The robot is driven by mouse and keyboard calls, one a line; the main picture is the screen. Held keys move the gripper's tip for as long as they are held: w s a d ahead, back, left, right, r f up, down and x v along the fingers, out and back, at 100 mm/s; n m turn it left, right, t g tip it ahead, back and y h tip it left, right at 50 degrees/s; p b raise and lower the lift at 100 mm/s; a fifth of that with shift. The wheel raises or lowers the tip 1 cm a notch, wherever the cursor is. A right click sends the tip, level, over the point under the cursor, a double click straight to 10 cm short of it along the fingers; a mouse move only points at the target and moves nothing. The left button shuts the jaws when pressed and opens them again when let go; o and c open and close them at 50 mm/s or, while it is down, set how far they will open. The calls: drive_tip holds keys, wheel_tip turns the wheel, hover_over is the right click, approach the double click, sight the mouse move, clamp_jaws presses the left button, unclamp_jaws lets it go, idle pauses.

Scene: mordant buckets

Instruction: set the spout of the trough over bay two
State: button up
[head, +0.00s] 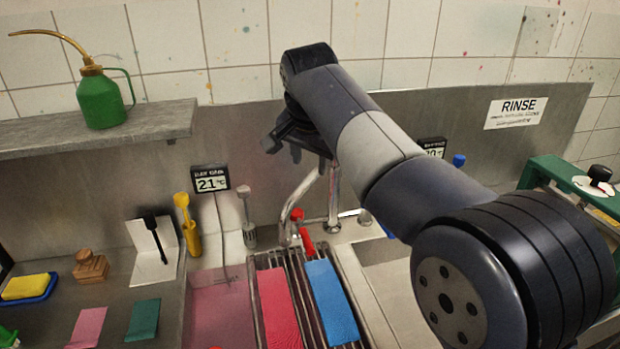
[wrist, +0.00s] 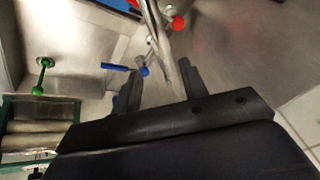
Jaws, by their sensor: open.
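The trough's spout (head: 305,190) is a bent chrome tube. It rises from the back ledge behind the drain rack, and its free end slopes down to the left. My gripper (head: 284,147) is open at the top of the spout. In the wrist view the spout tube (wrist: 164,50) runs between the open fingers of my gripper (wrist: 160,85); I cannot tell whether they touch it. The left bay (head: 220,310) holds pink liquid under a 21-degree display (head: 211,179) with blurred lettering. The right bay (head: 385,275) looks grey and is partly hidden by my arm, as is its display (head: 432,147).
A drain rack with red cloth (head: 275,305) and blue cloth (head: 331,300) lies between the bays. A red lever (head: 307,241) stands near the spout. A shelf with a green oil can (head: 101,98) is at upper left. A green-framed roller device (head: 555,175) stands right.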

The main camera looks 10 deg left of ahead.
sight(308, 180)
drive_tip(key=x, duration=0.7)
drive_tip(key=shift+w+a+f, duration=0.1)
drive_tip(key=shift+w+a, duration=0.1)
drive_tip(key=shift+w, duration=0.05)
drive_tip(key=shift+c, duration=0.4)
clamp_jaws()
